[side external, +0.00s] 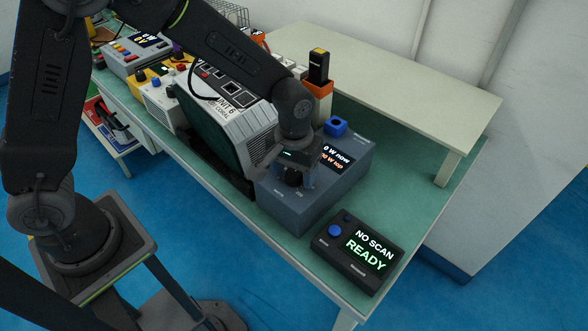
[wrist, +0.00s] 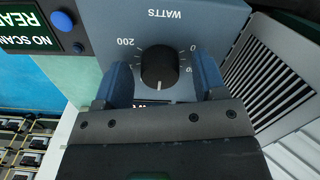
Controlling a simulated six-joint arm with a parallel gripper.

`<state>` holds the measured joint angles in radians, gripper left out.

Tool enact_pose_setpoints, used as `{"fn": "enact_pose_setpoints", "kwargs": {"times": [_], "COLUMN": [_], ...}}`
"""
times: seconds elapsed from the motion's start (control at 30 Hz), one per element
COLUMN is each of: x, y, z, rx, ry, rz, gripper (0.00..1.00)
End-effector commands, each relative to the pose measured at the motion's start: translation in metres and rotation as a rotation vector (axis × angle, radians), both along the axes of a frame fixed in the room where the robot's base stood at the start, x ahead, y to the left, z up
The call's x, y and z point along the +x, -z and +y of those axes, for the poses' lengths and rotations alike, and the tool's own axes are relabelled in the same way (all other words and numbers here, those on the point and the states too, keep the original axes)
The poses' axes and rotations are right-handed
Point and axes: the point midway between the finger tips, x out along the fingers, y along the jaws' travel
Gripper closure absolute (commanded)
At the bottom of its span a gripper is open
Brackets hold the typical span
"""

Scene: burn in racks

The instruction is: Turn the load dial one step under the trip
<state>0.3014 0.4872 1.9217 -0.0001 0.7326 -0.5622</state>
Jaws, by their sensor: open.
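The load dial (wrist: 159,68) is a round black knob with a white pointer line, on the blue-grey face of the load box (side external: 325,196). In the wrist view its pointer points down the picture, towards my gripper body; "200", "0" and "WATTS" appear upside down around it. My gripper (wrist: 161,80) is open, with one blue finger on each side of the dial and visible gaps between. In the side view my gripper (side external: 293,174) is over the box top and mostly hides the dial. The box display (side external: 334,158) reads "0 W now"; its orange trip line is partly covered.
A black scanner box (side external: 358,252) with a blue button shows "NO SCAN" and "READY" near the bench's front corner. A grey ribbed unit (side external: 235,115) stands close left of the load box.

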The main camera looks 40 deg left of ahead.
Motion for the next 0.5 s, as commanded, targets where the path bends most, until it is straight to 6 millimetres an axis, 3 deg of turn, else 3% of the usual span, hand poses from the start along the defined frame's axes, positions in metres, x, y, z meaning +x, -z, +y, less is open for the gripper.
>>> {"fn": "enact_pose_setpoints", "kwargs": {"times": [0.07, 0.5], "x": [0.0, 0.0], "y": [-0.0001, -0.0004], "z": [0.0, 0.0], "rx": [0.0, 0.0], "ry": [0.0, 0.0], "rz": [0.0, 0.0], "gripper": [0.38, 0.8]}}
